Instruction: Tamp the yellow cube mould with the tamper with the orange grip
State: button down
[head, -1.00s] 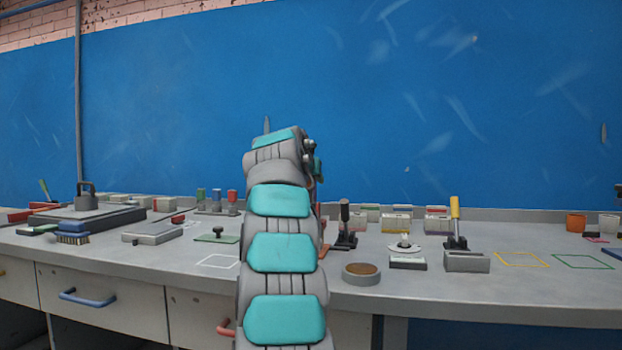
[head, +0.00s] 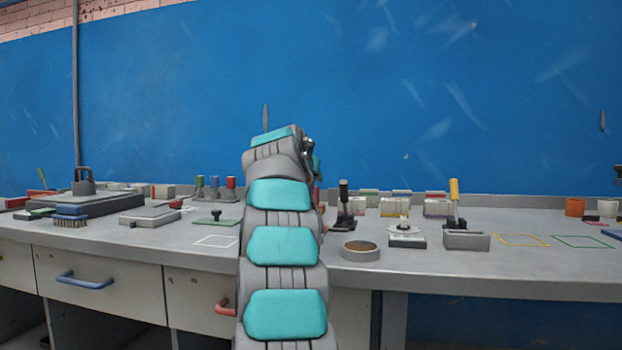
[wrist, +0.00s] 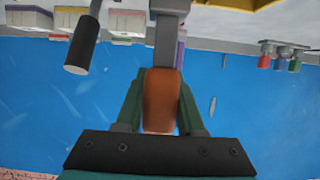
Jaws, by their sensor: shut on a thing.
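In the wrist view my gripper (wrist: 162,75) is shut on the orange grip of the tamper (wrist: 162,102), with a dark green finger on each side.
On the bench (head: 520,275) right of my arm stand a black-handled tool (head: 344,205), a round tin (head: 361,251), a grey block-like holder (head: 466,241) and a yellow-handled tool (head: 454,203). A row of small boxes (head: 395,208) lines the back. The front right is clear.

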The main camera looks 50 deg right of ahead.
aim_at(311, 189)
jog(key=shift+f+b, duration=1.5)
jog(key=shift+f, duration=0.15)
jog(key=shift+r, duration=0.15)
jog(key=shift+r+p, duration=1.6)
jog(key=shift+r, duration=0.15)
jog(key=shift+f, duration=0.15)
jog(key=shift+f+b, duration=1.75)
jog(key=shift+b, duration=0.15)
jog(key=shift+r, duration=0.15)
